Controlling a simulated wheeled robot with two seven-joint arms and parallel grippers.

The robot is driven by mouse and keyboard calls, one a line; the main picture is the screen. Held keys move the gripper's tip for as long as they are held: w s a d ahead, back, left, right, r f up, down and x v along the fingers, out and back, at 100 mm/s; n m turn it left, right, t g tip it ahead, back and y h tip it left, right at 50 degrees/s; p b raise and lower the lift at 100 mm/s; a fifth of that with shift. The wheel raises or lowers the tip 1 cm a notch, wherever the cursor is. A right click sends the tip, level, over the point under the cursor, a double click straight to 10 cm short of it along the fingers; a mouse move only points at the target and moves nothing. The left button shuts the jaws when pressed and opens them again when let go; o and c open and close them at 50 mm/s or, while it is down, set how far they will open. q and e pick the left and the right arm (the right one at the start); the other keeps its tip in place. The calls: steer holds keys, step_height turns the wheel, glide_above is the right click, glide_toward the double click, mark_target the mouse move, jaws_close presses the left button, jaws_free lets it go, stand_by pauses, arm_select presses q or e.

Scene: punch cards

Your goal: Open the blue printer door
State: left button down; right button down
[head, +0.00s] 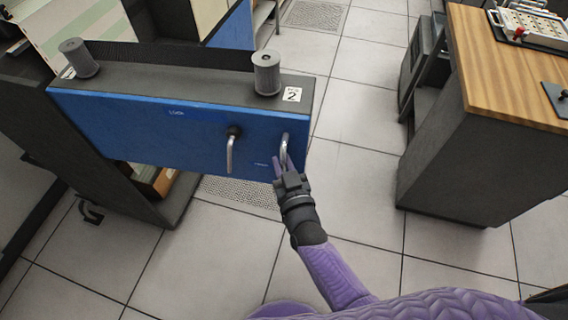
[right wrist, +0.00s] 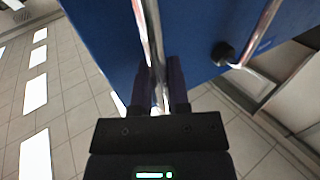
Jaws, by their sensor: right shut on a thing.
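The blue printer door (head: 150,132) is a wide blue panel on the front of a dark machine in the head view, with two metal handles on its right half. My right gripper (head: 283,165) is at the right-hand handle (head: 284,147), near the panel's right end. In the right wrist view the blue panel (right wrist: 105,35) fills the upper middle. The fingers of my right gripper (right wrist: 162,85) are shut on a shiny handle bar (right wrist: 149,30). The other handle (head: 229,153), with a black knob at its top, is free. My left gripper is not in view.
Two grey cylinders, one on the left (head: 79,58) and one on the right (head: 266,73), stand on the machine's top. A wood-topped dark cabinet (head: 510,75) stands at the right. Tiled floor (head: 350,190) is clear between them.

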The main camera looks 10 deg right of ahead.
steer(key=shift+s+a, duration=0.15)
steer(key=shift+s, duration=0.05)
stand_by(0.3)
steer(key=c, duration=0.6)
jaws_free()
steer(key=shift+c, duration=0.2)
steer(key=s+d+p, duration=0.1)
steer(key=s+p, duration=0.1)
steer(key=s, duration=0.8)
steer(key=shift+w, duration=0.1)
